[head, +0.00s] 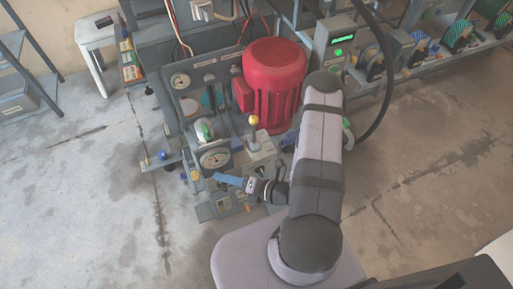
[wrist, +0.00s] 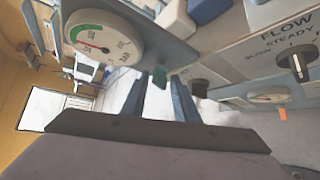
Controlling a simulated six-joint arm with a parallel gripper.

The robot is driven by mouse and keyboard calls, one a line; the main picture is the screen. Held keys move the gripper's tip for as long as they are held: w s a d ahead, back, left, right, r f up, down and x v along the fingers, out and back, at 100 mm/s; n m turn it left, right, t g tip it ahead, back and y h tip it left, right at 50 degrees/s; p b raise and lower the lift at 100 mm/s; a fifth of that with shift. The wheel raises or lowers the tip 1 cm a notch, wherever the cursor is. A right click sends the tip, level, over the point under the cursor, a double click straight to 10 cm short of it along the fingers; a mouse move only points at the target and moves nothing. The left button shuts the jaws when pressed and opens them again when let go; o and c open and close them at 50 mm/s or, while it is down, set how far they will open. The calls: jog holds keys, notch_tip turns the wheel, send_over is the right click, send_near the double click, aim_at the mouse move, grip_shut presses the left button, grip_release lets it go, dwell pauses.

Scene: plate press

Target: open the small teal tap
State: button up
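A small teal piece (wrist: 160,76), which looks like the tap, shows in the wrist view just beyond and between my fingertips. Its handle shape is too small to make out. My gripper (wrist: 159,86) has its two blue fingers apart, with a gap between them. Whether either finger touches the teal piece I cannot tell. In the head view my gripper (head: 226,180) reaches left, low beside the front panel of the press. I cannot pick out the teal tap there.
A round gauge (wrist: 104,38) is close at the left in the wrist view. A FLOW dial (wrist: 296,64) is at the right, with a dark knob (wrist: 203,88) nearer my fingers. In the head view a red motor (head: 273,84) and a yellow-knobbed lever (head: 254,122) stand behind my gripper.

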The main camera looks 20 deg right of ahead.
jog(key=s+d+m+t+y+b, duration=0.25)
jog(key=s+d+y+b, duration=0.2)
jog(key=b, duration=0.35)
jog(key=s+a+f+n+g+y+b, duration=0.15)
jog(key=s+a+n+g+b, duration=0.45)
jog(key=n+g, duration=0.65)
jog(key=s+d+f+n+g+h+b, duration=0.25)
jog(key=n+h, duration=0.25)
jog(key=n, duration=0.5)
jog(key=s+d+f+n+g+h+b, duration=0.25)
jog(key=f+n+h, duration=0.2)
jog(key=n, duration=0.55)
jog(key=w+d+n+t+h+b, duration=0.35)
jog(key=w+n+h+b, duration=0.2)
jog(key=n, duration=0.55)
notch_tip(320, 180, up, 39)
jog(key=t+p, duration=0.1)
jog(key=p, duration=3.8)
jog(key=shift+w+a, duration=0.2)
jog(key=shift+a, duration=0.2)
